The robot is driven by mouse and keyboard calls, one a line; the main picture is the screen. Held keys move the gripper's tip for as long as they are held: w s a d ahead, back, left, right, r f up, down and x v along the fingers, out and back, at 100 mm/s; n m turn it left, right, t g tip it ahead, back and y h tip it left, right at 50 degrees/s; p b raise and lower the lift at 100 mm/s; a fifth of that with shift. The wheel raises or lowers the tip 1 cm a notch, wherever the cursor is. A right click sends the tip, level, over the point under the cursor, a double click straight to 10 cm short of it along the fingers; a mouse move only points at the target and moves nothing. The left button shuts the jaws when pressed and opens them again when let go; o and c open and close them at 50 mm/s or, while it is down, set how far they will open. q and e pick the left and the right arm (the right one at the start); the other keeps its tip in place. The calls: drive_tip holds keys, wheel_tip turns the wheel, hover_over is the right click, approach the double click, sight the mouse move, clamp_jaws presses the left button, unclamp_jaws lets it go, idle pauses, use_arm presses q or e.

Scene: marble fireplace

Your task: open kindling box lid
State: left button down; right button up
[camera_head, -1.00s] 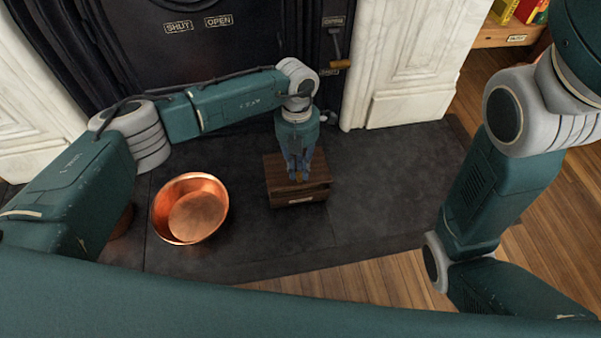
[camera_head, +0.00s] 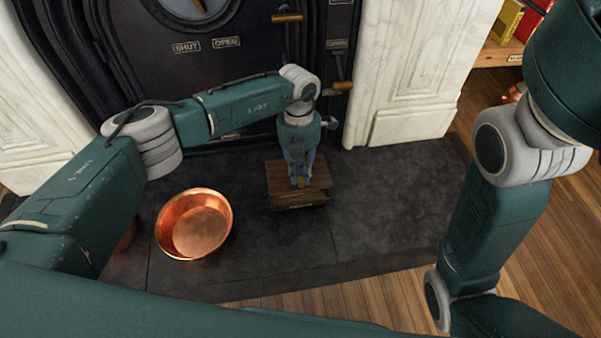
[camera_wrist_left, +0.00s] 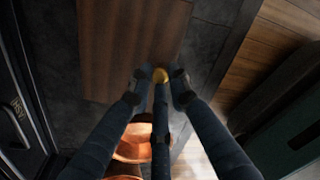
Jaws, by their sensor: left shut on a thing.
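The kindling box (camera_head: 298,202) is a small dark brown wooden box on the grey hearth slab, in the middle of the head view. Its wooden lid (camera_head: 318,172) looks closed. My left gripper (camera_head: 300,184) points down over the front of the lid and is shut on a small brass knob. In the left wrist view the brass knob (camera_wrist_left: 160,75) sits between the fingertips at the edge of the brown lid (camera_wrist_left: 125,45). The fingers hide part of the box in the head view. My right arm shows at the right, but its gripper is out of view.
A copper pan (camera_head: 194,224) stands on the hearth (camera_head: 380,190) left of the box. The black fireplace door with brass-handled levers (camera_head: 342,85) is behind, beside white marble (camera_head: 415,90). The hearth right of the box is clear, with wooden floor beyond its edge.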

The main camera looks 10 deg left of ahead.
use_arm(q)
drive_tip(key=shift+r, duration=0.1)
idle(0.7)
drive_tip(key=c, duration=1.6)
unclamp_jaws()
drive_tip(key=r, duration=0.4)
drive_tip(key=w+r, duration=0.1)
drive_tip(key=r, duration=0.6)
drive_tip(key=shift+w+a+r, duration=0.2)
drive_tip(key=shift+r, duration=0.2)
